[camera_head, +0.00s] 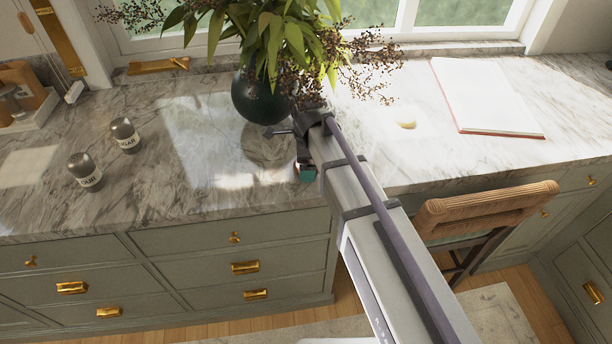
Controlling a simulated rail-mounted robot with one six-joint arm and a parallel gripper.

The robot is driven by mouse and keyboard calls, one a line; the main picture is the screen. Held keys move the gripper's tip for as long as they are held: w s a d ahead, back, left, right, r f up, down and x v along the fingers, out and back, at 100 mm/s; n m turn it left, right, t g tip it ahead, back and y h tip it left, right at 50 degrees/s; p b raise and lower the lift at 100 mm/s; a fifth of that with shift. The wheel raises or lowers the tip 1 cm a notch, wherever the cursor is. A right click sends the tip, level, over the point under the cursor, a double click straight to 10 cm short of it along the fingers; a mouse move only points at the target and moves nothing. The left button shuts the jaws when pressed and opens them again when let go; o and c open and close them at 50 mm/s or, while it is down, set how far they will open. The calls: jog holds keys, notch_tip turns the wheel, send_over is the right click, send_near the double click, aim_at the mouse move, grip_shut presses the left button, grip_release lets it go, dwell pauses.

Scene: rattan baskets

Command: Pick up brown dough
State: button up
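A small pale tan, rounded lump (407,125), which may be the brown dough, lies on the sunlit marble counter, right of the vase and left of the open book. My gripper (287,151) is over the counter in front of the vase, to the left of the lump and apart from it. Its dark fingers look spread, with nothing clearly held between them. A small teal patch shows at the lower finger; I cannot tell whether it is part of the gripper. My arm hides some of the counter between the gripper and the front edge.
A dark round vase (254,101) with tall leaves and berry sprigs stands just behind my gripper. An open book (490,95) lies at right. A wooden chair (487,210) stands at the counter's front. The counter around the lump is clear.

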jog(key=shift+f, duration=0.25)
jog(key=shift+c, duration=0.2)
jog(key=c, duration=0.5)
jog(key=shift+c, duration=0.2)
